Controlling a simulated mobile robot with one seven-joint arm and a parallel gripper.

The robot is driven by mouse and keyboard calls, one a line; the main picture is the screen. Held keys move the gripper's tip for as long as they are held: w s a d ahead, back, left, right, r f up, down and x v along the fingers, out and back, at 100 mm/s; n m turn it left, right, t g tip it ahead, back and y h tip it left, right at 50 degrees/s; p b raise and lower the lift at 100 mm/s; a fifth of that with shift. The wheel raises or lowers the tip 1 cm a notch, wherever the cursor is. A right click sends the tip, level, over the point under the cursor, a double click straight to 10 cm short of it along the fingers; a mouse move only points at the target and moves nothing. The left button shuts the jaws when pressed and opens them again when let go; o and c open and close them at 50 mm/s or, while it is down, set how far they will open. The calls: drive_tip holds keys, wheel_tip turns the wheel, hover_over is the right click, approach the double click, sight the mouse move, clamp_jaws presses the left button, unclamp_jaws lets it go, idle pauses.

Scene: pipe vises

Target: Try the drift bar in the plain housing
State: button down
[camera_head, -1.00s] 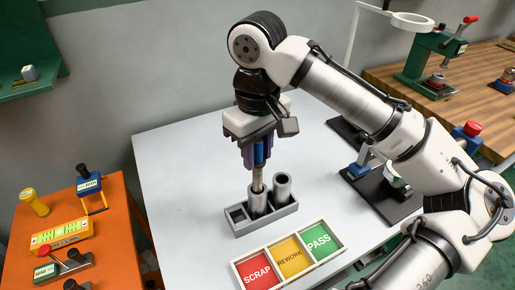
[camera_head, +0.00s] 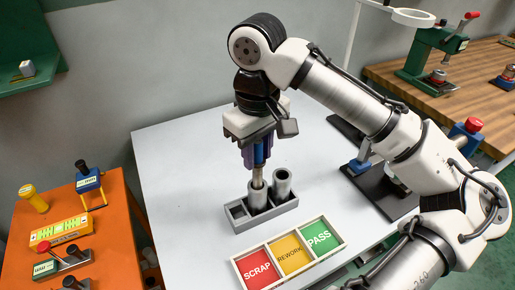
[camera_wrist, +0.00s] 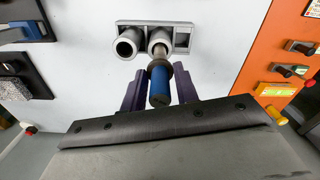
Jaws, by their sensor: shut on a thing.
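My gripper (camera_head: 257,150) is shut on the drift bar and holds it upright over the grey rack (camera_head: 240,224). The drift bar (camera_wrist: 159,86) has a blue handle between my purple fingers in the wrist view. Its metal lower end meets the mouth of the middle housing (camera_head: 257,197), a grey tube in the rack. I cannot tell how deep the end sits. A second tube housing (camera_head: 281,186) stands in the right compartment, open at the top. The left compartment is empty. I cannot tell from the pictures which housing is the plain one.
A tray with red SCRAP (camera_head: 257,270), yellow REWORK (camera_head: 290,254) and green PASS (camera_head: 318,237) sections lies in front of the rack. A dark stand with blue parts (camera_head: 360,166) is to the right. An orange table (camera_head: 112,235) stands at left. White tabletop left of the rack is clear.

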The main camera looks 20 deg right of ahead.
drive_tip(key=shift+f, duration=0.6)
idle(0.5)
drive_tip(key=c, duration=1.4)
unclamp_jaws()
